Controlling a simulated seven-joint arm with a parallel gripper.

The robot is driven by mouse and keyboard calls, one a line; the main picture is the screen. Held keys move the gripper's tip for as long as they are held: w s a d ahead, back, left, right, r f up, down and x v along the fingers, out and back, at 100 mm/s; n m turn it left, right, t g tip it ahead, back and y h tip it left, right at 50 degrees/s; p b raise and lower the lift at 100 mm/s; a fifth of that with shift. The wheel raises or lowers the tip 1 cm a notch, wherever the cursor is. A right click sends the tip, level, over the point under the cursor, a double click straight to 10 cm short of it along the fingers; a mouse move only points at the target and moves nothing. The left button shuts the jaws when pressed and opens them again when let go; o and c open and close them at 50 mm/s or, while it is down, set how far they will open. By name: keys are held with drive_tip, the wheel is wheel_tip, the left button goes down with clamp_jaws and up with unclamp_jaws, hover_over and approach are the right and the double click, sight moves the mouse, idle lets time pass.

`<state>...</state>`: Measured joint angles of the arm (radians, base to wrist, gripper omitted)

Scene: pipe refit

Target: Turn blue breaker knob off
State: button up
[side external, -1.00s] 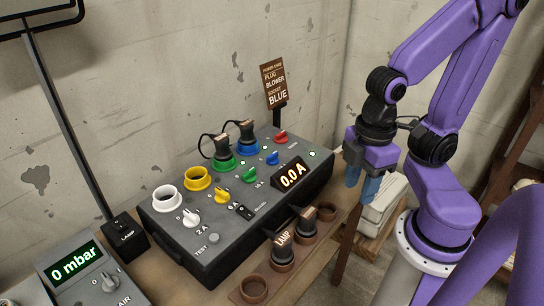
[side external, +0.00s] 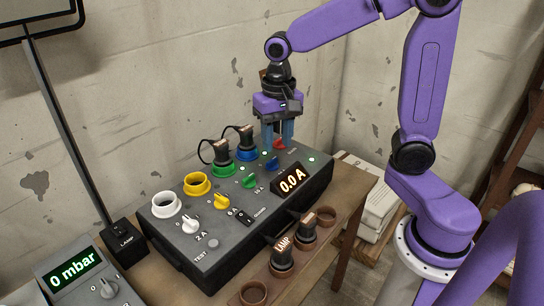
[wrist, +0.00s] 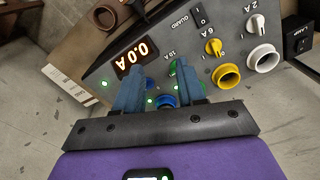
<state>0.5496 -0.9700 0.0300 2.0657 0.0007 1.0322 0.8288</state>
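My gripper (side external: 278,140) is over the far end of the box, fingers pointing down and apart, with nothing held. In the wrist view my two fingers (wrist: 156,70) hide part of the panel, and I cannot clearly make out the blue knob there.
The current display (side external: 291,180) reads 0.0 A. A yellow knob (side external: 217,202) and white knob (side external: 190,225) are further left. A rack with the lamp plug (side external: 283,254) is in front.

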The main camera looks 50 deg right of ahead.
drive_tip(key=w+d+m, duration=0.6)
drive_tip(key=w+m, duration=0.2)
drive_tip(key=m, duration=0.5)
hover_over(272, 159)
wheel_tip(272, 159, down, 17)
drive_tip(key=shift+s+a+f, duration=0.1)
drive_tip(key=shift+f, duration=0.1)
clamp_jaws()
